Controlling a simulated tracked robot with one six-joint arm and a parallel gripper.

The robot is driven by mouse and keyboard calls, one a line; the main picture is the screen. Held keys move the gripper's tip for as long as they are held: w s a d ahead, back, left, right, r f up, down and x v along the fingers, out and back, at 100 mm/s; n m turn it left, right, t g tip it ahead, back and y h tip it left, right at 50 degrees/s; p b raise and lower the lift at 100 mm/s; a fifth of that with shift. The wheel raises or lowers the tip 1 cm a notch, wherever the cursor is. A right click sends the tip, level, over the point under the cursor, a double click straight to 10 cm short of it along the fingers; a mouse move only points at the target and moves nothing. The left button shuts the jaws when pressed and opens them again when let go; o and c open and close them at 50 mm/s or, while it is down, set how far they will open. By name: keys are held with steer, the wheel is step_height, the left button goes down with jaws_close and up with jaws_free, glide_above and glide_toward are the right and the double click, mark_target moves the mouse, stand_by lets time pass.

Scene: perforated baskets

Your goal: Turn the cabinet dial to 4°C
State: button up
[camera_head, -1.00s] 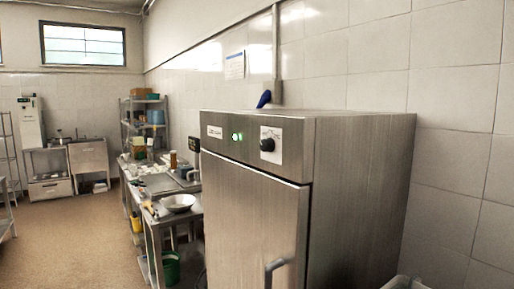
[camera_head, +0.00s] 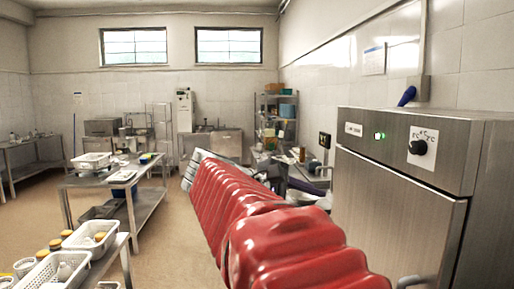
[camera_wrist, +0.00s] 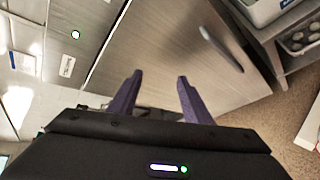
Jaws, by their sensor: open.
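The steel cabinet (camera_head: 395,205) stands at the right in the head view. Its black round dial (camera_head: 418,147) sits on a white plate at the upper front, right of a green light (camera_head: 380,135). The plate's markings and the dial's setting are too small to read. The wrist view shows the cabinet front tilted, with the green light (camera_wrist: 75,35) and a label (camera_wrist: 67,66), but I see no dial there. My gripper (camera_wrist: 160,76) is open and empty, with its two purple fingers apart before the cabinet front. My red-sleeved arm crosses the head view's middle.
The cabinet's dark door handle (camera_wrist: 222,48) juts out in the wrist view. A cluttered steel bench stands left of the cabinet, behind my arm. Tables with white baskets (camera_head: 92,236) stand at the left. Brown floor (camera_head: 165,235) lies open between.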

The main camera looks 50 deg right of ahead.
mark_target(412, 149)
steer(key=s+d+r+m+g, duration=0.1)
steer(key=s+d+r+g, duration=0.1)
steer(key=r, duration=0.4)
steer(key=s+d+r+m+g+h, duration=0.1)
steer(key=s+d+r+g, duration=0.2)
steer(key=d+r+g, duration=0.2)
steer(key=shift+d+r, duration=0.2)
steer(key=shift+r, duration=0.5)
steer(key=shift+s, duration=0.1)
steer(key=x, duration=1.3)
steer(key=shift+s+d+r, duration=0.2)
steer(key=shift+s+d, duration=0.05)
steer(key=shift+c, duration=0.4)
steer(key=c, duration=1)
